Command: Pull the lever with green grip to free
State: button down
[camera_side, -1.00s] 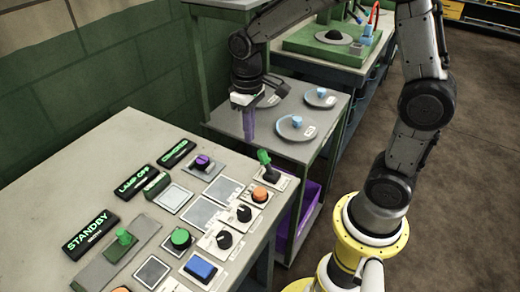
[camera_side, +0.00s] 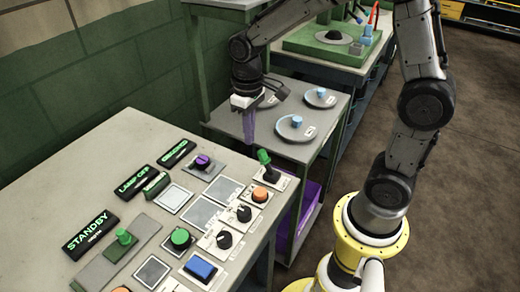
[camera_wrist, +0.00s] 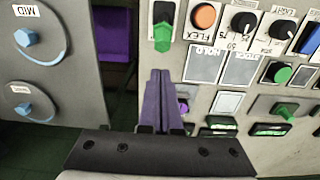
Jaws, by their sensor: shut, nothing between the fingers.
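The lever with the green grip (camera_side: 264,157) stands at the far right corner of the grey control panel, tilted on its dark base. In the wrist view the green grip (camera_wrist: 164,34) points down the picture, above and near my fingertips. My gripper (camera_side: 249,140) has purple fingers, pressed together and empty. In the side view they hang just left of and beyond the lever, apart from it. In the wrist view the fingertips (camera_wrist: 160,74) are just below the grip, with a gap between.
An orange button (camera_side: 260,194), black knobs (camera_side: 243,214) and a purple knob (camera_side: 203,162) are close to the lever. A green slider (camera_side: 123,238) sits at the panel's left. A side table (camera_side: 325,120) holds round plates with blue knobs (camera_side: 296,121).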

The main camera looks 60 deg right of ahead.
aim_at(266, 161)
jog(key=shift+f, duration=2.05)
jog(key=shift+s, duration=0.1)
